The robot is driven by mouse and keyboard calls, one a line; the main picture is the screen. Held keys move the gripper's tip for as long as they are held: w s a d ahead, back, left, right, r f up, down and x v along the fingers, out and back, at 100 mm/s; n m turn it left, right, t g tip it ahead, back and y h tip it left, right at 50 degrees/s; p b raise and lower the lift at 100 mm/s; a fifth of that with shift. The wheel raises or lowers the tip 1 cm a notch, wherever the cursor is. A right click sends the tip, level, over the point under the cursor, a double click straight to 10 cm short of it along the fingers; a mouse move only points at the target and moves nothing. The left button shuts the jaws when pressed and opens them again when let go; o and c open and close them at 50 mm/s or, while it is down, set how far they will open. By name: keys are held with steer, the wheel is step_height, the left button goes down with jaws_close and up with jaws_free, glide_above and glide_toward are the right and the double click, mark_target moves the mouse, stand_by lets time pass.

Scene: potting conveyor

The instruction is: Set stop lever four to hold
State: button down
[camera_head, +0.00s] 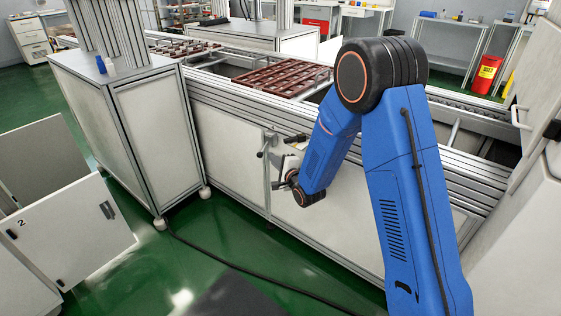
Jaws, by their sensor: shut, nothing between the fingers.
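A stop lever (264,150) with a dark knob shows on a metal upright (267,178) at the front side of the conveyor. Its number and any hold mark are too small to read. A dark bar (295,139) sits just right of the knob, and I cannot tell if it belongs to the same lever. My gripper (279,185) is at the end of my blue arm, low beside the upright and below the knob. It is shut and holds nothing. The fingertips are small and dark, and I cannot tell if they touch the upright.
The conveyor (225,120) carries brown trays (283,77). A white cabinet (130,120) stands at its left. A loose panel marked 2 (75,235) is at the lower left. A black cable (230,264) crosses the green floor. A red bin (486,75) stands at the back right.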

steer(key=shift+s+a+r, duration=0.15)
steer(key=shift+a+r, duration=0.05)
steer(key=shift+a, duration=0.4)
steer(key=shift+s+a+r+m, duration=0.15)
steer(key=shift+r+m, duration=0.1)
steer(key=shift+m, duration=0.15)
steer(key=r+m, duration=0.1)
steer(key=r+g, duration=0.1)
steer(key=r, duration=0.1)
steer(key=s+r+m, duration=0.1)
steer(key=shift+a+r+m+g, duration=0.3)
steer(key=shift+a+r+g, duration=0.05)
steer(key=shift+g, duration=0.05)
stand_by(0.7)
steer(key=v, duration=1.7)
steer(key=shift+d, duration=0.15)
